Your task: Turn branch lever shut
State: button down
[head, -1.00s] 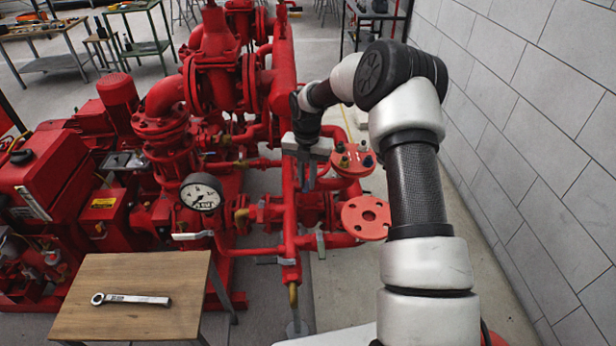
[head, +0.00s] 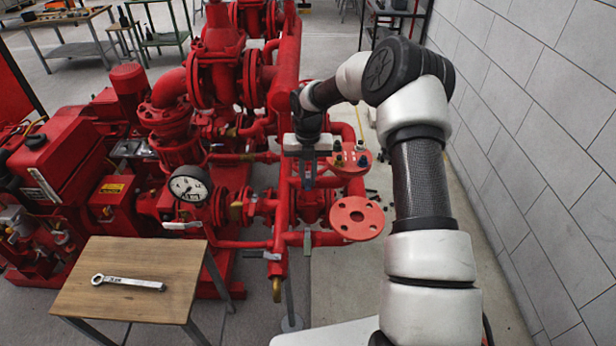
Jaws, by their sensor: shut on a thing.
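My gripper (head: 308,183) points down at the red branch pipework, just right of the tall red pipe. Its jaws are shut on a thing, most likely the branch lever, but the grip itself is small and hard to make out. A red flange with dark bolts (head: 350,160) is close to its right. An open round red flange (head: 357,218) is lower right of it. Below, a short grey lever (head: 307,242) hangs at the lower branch pipe, clear of the gripper. Another grey lever (head: 262,255) lies about level, left of that one.
A pressure gauge (head: 188,187) and red pump pipework crowd the left. A wooden table (head: 100,307) with a wrench (head: 128,282) stands front left. A grey block wall (head: 530,130) runs along the right. Some bare floor (head: 345,265) shows beside the pipework.

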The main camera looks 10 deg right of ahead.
aim_at(308, 184)
jog(key=shift+r, duration=0.1)
jog(key=c, duration=1.7)
grip_release()
notch_tip(308, 184, up, 17)
jog(key=shift+r+p, duration=0.15)
jog(key=shift+p, duration=0.2)
jog(key=shift+r, duration=0.1)
